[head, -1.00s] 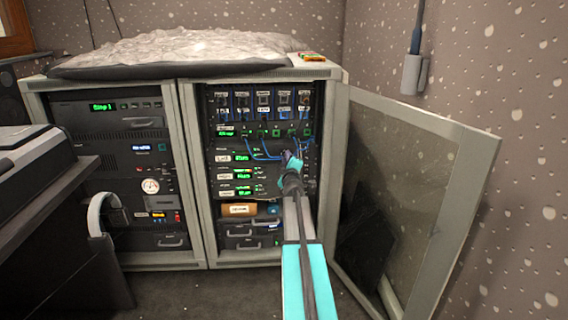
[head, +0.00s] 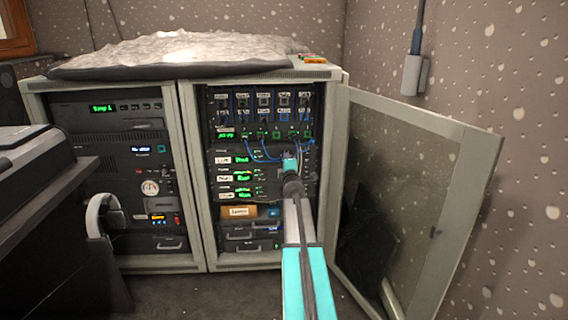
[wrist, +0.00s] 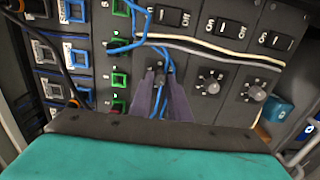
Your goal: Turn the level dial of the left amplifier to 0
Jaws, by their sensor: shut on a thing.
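Three amplifiers are stacked in the right-hand rack; the top amplifier (head: 226,160), with a white label and a green display, is the one at my gripper. Its label is too small to read surely. In the wrist view, turned on its side, my gripper (wrist: 161,78) has its two purple fingers closed around the small dark level dial (wrist: 160,82) of the leftmost amplifier. The fingers hide most of this dial, so its setting cannot be read. In the head view my own arm and wrist hide the dial.
Two other dials (wrist: 210,84) and (wrist: 256,93) sit to the right, with rocker switches (wrist: 221,26) above. Blue cables (wrist: 128,45) and white cables hang close to my fingers. The open glass door (head: 405,190) stands right of my arm. Green-edged sockets (wrist: 119,80) lie left.

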